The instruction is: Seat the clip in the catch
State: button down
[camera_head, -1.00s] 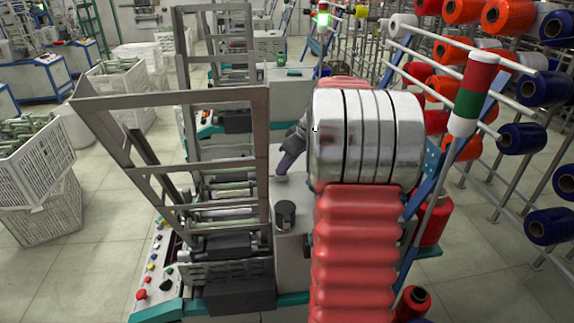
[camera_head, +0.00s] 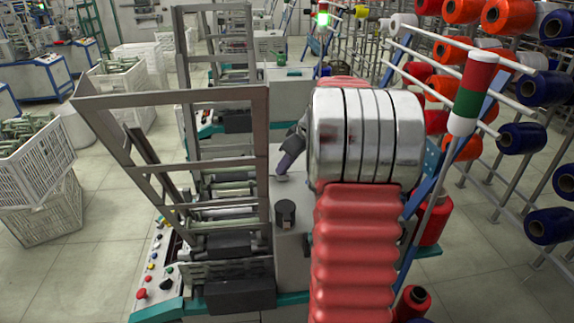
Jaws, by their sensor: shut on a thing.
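My gripper (camera_head: 287,161) shows only in part, as a dark grey and purple piece at the left of my arm's silver rings. It is over the pale top of the winding machine. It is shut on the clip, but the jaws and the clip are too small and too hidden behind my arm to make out. I cannot make out the catch. A short dark cylinder (camera_head: 285,212) stands on the pale machine top, nearer than my gripper and apart from it.
The winding machine's grey metal frame (camera_head: 170,97) rises close on the left. Its control panel (camera_head: 157,262) has coloured buttons. A red, white and green signal lamp (camera_head: 469,92) and racks of orange and blue spools (camera_head: 523,138) stand right. White crates (camera_head: 35,165) stand on the left floor.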

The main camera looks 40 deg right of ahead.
jog(key=shift+s+f, duration=0.25)
jog(key=shift+f, duration=0.7)
jog(key=c, duration=1.7)
grip_release()
jog(key=shift+o, duration=0.8)
jog(key=shift+a, duration=0.1)
jog(key=shift+w+a, duration=0.1)
jog(key=shift+s+r, duration=0.2)
jog(key=shift+r, duration=0.4)
jog(key=v, duration=1.4)
jog(key=shift+w+d+r, duration=0.25)
jog(key=shift+w+d, duration=0.1)
jog(key=shift+w, duration=0.05)
jog(key=shift+s, duration=0.1)
